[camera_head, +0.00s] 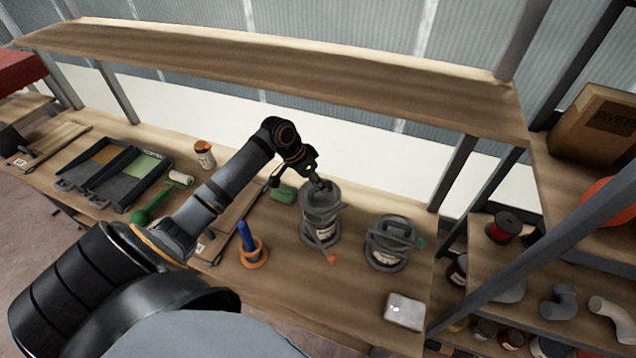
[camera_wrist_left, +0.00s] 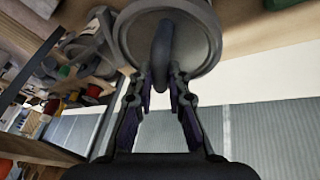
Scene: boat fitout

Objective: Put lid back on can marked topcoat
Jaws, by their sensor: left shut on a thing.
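My left gripper (camera_head: 319,184) is shut on the raised handle of a round grey lid (camera_head: 313,198). The wrist view shows the gripper (camera_wrist_left: 163,75) with its fingers on either side of the handle, and the lid (camera_wrist_left: 203,38) beyond them. The lid is over a grey can (camera_head: 322,232) with a pale label and an orange piece at its foot; I cannot tell whether lid and can touch. A second grey can (camera_head: 385,257) with a pale label and a green piece stands to the right. Neither label is readable. My right gripper is not in view.
A blue tool stands in an orange ring holder (camera_head: 254,251) left of the can. A green block (camera_head: 284,194) lies behind it. A pale box (camera_head: 404,311) sits at the bench's front right. A long wooden shelf (camera_head: 300,65) runs above the bench.

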